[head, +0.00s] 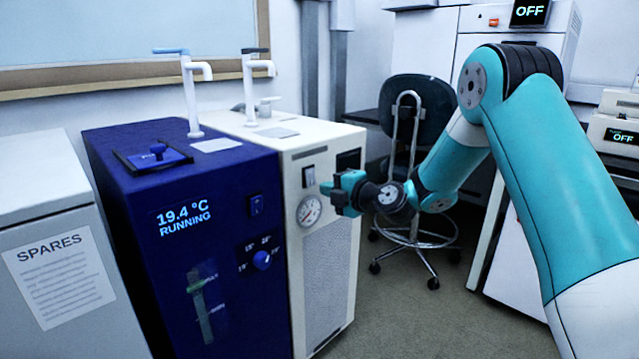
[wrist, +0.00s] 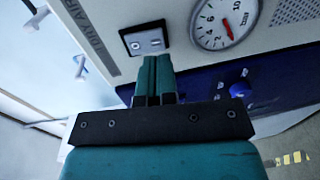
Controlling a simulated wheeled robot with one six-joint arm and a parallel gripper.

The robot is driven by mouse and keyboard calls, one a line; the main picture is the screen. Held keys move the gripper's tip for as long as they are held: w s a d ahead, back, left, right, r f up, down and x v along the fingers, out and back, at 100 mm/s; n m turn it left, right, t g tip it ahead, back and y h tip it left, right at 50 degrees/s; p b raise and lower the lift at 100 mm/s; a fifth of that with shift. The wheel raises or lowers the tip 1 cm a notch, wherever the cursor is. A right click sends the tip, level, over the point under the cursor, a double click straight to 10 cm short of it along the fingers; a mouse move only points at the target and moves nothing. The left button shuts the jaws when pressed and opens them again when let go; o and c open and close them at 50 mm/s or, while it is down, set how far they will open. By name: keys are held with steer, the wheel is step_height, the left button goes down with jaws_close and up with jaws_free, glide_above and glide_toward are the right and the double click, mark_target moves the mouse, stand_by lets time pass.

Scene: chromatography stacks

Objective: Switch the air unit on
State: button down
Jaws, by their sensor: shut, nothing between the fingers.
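The air unit (head: 332,258) is the cream cabinet in the middle of the head view. Its front carries a rocker switch (head: 308,175) in a dark frame, a small dark display (head: 348,160) with no readable text, and a round gauge (head: 309,211). In the wrist view the switch (wrist: 145,38) is just past my fingertips, and the gauge (wrist: 226,20) is to its right with a red needle. My gripper (head: 328,188) is shut and empty in front of the panel, close to the switch. I cannot tell whether the fingertips touch it.
A blue unit (head: 210,245) reading 19.4 °C RUNNING stands against the air unit's left, with its own switch (head: 256,205) and knob (head: 262,260). A grey SPARES cabinet (head: 60,275) is at far left. A stool (head: 415,110) stands behind my arm. Two instruments at right read OFF.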

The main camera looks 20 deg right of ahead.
steer(key=shift+x, duration=1.85)
steer(key=shift+f, duration=0.15)
steer(key=shift+w+b, duration=0.15)
steer(key=shift+b, duration=0.85)
steer(key=b, duration=0.6)
glide_toward(312, 184)
steer(key=s+d+f, duration=0.3)
steer(key=s, duration=0.3)
steer(key=shift+w+a+f, duration=0.15)
steer(key=shift+w+a, duration=0.1)
